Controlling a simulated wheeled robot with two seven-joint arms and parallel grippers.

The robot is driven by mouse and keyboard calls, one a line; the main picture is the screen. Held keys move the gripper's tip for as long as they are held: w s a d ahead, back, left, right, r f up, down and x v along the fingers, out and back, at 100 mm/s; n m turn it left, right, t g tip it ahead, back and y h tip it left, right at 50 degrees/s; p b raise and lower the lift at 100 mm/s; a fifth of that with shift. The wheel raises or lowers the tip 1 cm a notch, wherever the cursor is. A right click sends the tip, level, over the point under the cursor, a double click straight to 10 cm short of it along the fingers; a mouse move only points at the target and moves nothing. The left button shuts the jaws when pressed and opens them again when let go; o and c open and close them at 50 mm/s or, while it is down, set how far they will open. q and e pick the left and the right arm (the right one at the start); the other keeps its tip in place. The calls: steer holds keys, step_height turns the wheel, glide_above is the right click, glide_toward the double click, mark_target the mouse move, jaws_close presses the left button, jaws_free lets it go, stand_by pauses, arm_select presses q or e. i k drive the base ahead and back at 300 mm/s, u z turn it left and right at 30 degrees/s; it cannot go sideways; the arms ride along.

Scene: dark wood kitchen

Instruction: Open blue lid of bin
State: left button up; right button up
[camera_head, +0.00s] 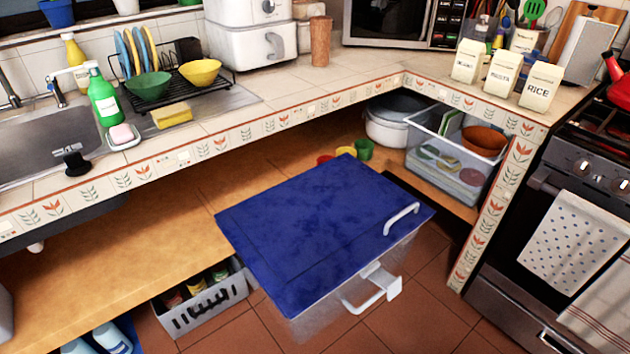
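The bin's blue lid (315,225) lies flat in the middle of the head view and looks shut over the bin. A white bar handle (402,218) stands on the lid near its right edge. Part of the bin's pale, see-through front wall (350,292) shows below the lid's edge. A second white handle (378,290) sticks out from that front. The inside of the bin is hidden by the lid. Neither of my grippers is in view.
A tiled counter (290,100) runs behind and above the bin, over a wooden shelf (120,245). A clear crate (450,160) stands on the shelf and a grey basket (205,305) sits left of the bin. The oven (530,230) is at right. Tiled floor (425,310) in front is clear.

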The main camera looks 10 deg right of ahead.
mark_target(302, 238)
steer(key=u, duration=0.8)
steer(key=k, duration=0.4)
steer(key=z, duration=0.6)
